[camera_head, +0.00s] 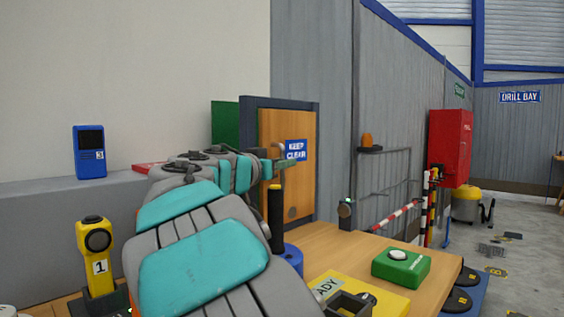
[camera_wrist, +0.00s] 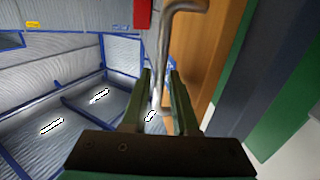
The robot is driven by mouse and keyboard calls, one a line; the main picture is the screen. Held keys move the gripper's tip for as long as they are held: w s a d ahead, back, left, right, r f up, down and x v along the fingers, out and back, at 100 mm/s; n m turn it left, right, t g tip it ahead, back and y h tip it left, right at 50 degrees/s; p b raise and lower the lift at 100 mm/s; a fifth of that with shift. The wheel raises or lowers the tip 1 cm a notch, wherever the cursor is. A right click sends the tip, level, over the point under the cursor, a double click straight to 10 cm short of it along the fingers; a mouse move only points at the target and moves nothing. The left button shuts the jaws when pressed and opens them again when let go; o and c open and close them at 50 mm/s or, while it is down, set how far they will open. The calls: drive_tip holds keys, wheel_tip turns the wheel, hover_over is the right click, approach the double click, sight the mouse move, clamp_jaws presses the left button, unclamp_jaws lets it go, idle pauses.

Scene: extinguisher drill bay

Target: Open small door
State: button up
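The small door (camera_head: 296,189) is a light wood panel in a dark blue frame, with a blue KEEP CLEAR sign (camera_head: 296,150). It looks shut in its frame. Its bent metal handle (camera_head: 277,150) shows partly beside my gripper (camera_head: 281,164). In the wrist view the handle (camera_wrist: 165,48) runs down between the two green fingers of my gripper (camera_wrist: 161,76), with gaps seeming to show on both sides. The fingers look open around the handle; contact is not clear. My arm hides part of the door's left side.
A wooden table (camera_head: 345,241) in front holds a green box with a white button (camera_head: 401,266) and a yellow box (camera_head: 358,293). A yellow device (camera_head: 97,255) is at left. Open floor lies at right.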

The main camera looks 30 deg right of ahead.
clamp_jaws()
idle(1.4)
